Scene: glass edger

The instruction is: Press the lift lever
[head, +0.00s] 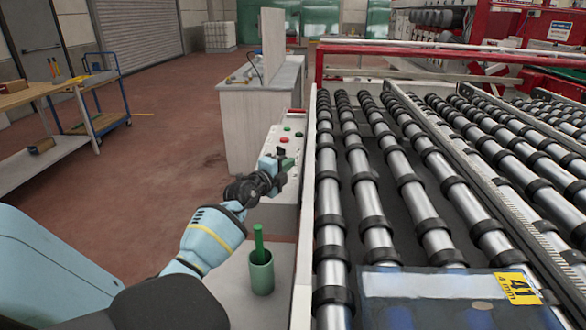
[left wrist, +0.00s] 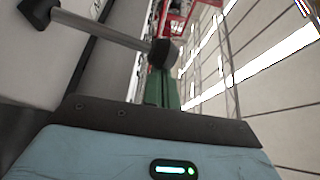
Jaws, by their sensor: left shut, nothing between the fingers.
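The lift lever shows in the left wrist view as a grey metal rod (left wrist: 105,28) with a black hub at its upper left end and a black round knob at the other. My left gripper (left wrist: 162,88) is shut and empty, its green fingers just below the knob in that view. I cannot tell whether they touch it. In the head view my left gripper (head: 288,163) is over the pale control panel (head: 270,150), beside the roller bed. The gripper and wrist hide most of the lever there. My right gripper is out of view.
The roller conveyor (head: 395,180) fills the right side, with a glass sheet (head: 420,300) labelled 41 at its near end. A green cup (head: 261,277) holding a green stick stands below my left arm. A white cabinet (head: 255,110) stands behind the panel.

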